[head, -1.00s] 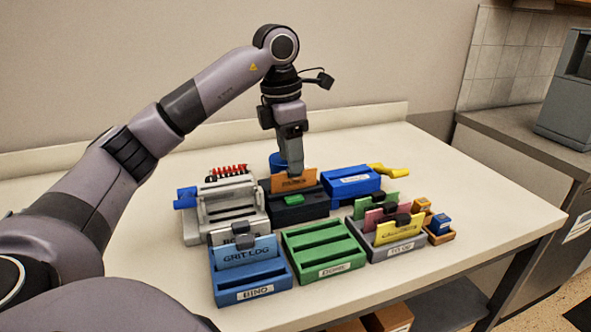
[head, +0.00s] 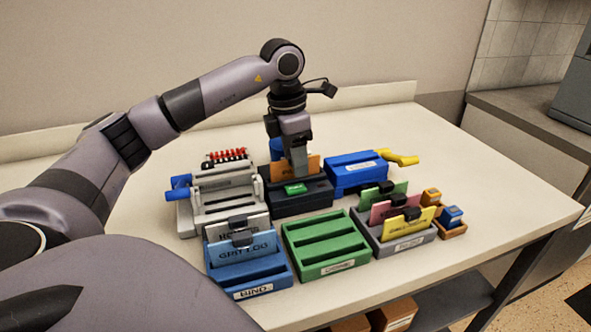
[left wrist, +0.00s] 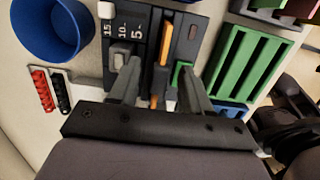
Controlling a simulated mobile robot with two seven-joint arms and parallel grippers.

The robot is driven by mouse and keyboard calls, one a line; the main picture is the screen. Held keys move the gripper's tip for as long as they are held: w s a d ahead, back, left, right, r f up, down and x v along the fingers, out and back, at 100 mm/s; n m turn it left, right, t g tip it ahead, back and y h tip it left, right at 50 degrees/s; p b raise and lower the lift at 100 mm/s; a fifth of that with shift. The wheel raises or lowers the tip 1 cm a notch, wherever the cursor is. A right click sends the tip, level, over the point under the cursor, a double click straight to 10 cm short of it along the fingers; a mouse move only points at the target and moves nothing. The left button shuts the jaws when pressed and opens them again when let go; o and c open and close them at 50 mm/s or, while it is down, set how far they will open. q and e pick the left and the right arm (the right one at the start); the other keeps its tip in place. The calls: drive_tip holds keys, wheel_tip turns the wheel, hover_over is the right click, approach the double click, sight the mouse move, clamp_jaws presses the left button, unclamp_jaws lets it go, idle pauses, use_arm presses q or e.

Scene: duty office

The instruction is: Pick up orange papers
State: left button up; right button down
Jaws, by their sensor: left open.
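The orange papers (head: 313,166) stand upright in the slot of a dark device (head: 300,204) with a green button, behind the green tray. In the left wrist view the orange papers (left wrist: 164,45) show as a thin edge-on strip. My left gripper (head: 300,172) points down at the papers and hides part of them. In the left wrist view its two fingers (left wrist: 160,85) are apart, with the lower part of the orange strip between them. I cannot tell whether a finger touches the papers. My right gripper is not in view.
A blue tray (head: 260,282) labelled BIND, an empty green tray (head: 325,268) and a grey tray (head: 410,246) with coloured cards stand in front. A white binding machine (head: 222,218) is left, a blue punch (head: 352,184) right. A blue cup (left wrist: 48,28) stands nearby.

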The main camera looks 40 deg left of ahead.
use_arm(q)
drive_tip(key=shift+f, duration=0.2)
clamp_jaws()
drive_tip(key=shift+r, duration=0.1)
